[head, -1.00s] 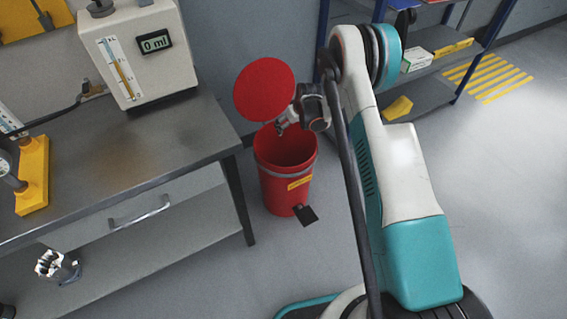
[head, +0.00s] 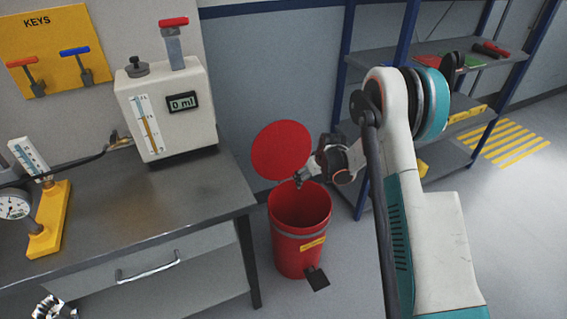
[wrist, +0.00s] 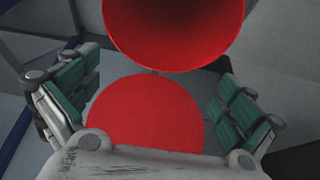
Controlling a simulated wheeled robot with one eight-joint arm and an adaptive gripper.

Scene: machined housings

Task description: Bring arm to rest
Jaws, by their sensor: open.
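My gripper (head: 298,181) is at the red bin, above its mouth and close to the raised lid in the head view. In the wrist view my gripper (wrist: 160,100) has its two green-padded fingers wide apart with nothing between them touching. The red bin (head: 300,250) stands on the floor right of the bench, with a black pedal at its foot. Its round red lid (head: 280,150) is up. The wrist view shows the lid (wrist: 150,112) below and the bin's open rim (wrist: 175,45) above. The inside of the bin is dark.
A metal bench (head: 200,205) stands at left with a drawer. On it are a white dispenser (head: 170,110) reading 0 ml and a yellow gauge stand (head: 50,215). A yellow key board (head: 55,50) hangs behind. Shelving (head: 440,72) stands at right; the floor beside it is clear.

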